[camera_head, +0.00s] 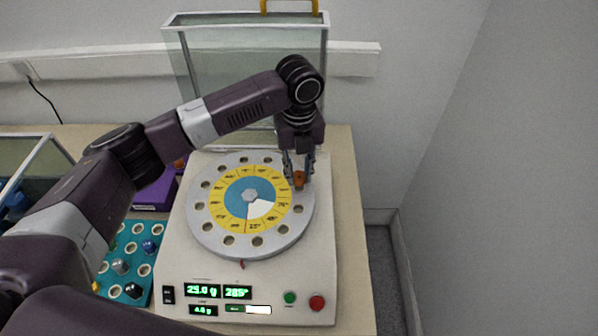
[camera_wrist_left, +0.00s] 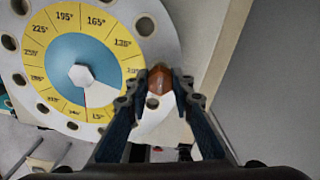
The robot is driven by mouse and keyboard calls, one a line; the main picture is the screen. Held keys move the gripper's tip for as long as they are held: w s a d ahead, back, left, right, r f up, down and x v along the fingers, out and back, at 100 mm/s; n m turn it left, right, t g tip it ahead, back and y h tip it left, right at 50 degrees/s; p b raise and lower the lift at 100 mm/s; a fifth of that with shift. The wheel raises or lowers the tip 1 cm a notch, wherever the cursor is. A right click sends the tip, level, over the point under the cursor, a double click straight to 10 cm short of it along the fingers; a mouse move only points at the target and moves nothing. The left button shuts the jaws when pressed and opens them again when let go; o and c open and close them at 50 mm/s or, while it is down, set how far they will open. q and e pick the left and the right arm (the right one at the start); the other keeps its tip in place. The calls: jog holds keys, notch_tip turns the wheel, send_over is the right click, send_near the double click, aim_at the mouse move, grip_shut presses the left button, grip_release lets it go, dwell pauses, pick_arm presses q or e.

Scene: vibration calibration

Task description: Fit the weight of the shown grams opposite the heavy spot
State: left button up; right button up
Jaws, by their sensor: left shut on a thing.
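The round grey disc (camera_head: 208,222) lies on the calibration machine, with a ring of holes and a yellow degree ring. My left gripper (camera_head: 299,177) is over the disc's right rim, shut on a copper-orange weight (camera_head: 299,180). In the left wrist view the weight (camera_wrist_left: 159,80) sits between the fingertips (camera_wrist_left: 160,88), beside the label that looks like 105°. It covers the spot on the rim there; I cannot tell if it is in a hole. The display (camera_head: 203,290) reads 25.0 g, and the one beside it (camera_head: 237,292) reads 285°. My right gripper is not in view.
A teal tray (camera_head: 143,231) with several weights stands left of the machine, near a purple box (camera_head: 153,196). Green (camera_head: 290,297) and red (camera_head: 317,302) buttons are on the machine's front. A clear cover (camera_head: 230,70) with a yellow handle stands behind.

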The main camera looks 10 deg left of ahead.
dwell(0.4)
pick_arm(q)
jog(key=shift+f+p, duration=0.25)
jog(key=shift+p, duration=0.15)
jog(key=shift+f, duration=0.95)
dwell(0.6)
jog(key=o, duration=0.9)
jog(key=shift+o, duration=0.3)
jog(key=shift+r, duration=0.1)
notch_tip(320, 180, up, 12)
jog(key=shift+f, duration=0.2)
